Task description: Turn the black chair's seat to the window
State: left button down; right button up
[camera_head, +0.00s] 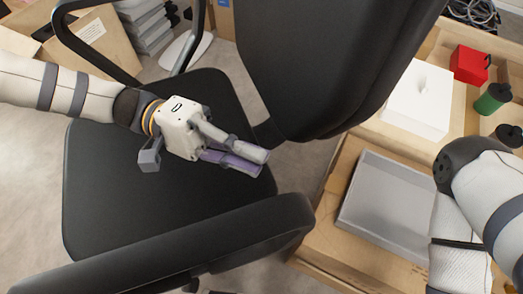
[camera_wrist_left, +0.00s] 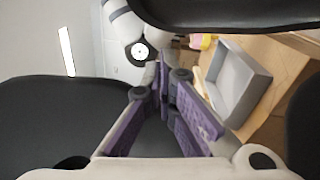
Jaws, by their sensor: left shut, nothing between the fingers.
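The black chair has its seat (camera_head: 110,185) at the left and middle of the head view and its backrest (camera_head: 310,60) at the top centre. The near armrest (camera_head: 190,245) crosses the front and the far armrest (camera_head: 65,25) is at the upper left. My left gripper (camera_head: 262,162) is shut and empty, over the seat between the near armrest and the backrest; contact cannot be told. Black chair parts (camera_wrist_left: 50,115) also surround my left gripper (camera_wrist_left: 165,85) in the left wrist view. My right arm shows at the right, its gripper out of view. No window shows.
Right of the chair, a grey tray (camera_head: 390,205) lies on a cardboard carton (camera_head: 325,215). Another carton (camera_head: 95,45) is at upper left. Bare floor (camera_head: 30,160) lies left.

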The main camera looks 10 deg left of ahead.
pick_arm(q)
jog(key=x, duration=0.7)
jog(key=shift+d, duration=0.2)
pick_arm(e)
jog(key=shift+w+r, duration=0.15)
jog(key=shift+r, duration=0.05)
pick_arm(q)
jog(key=shift+s, duration=0.1)
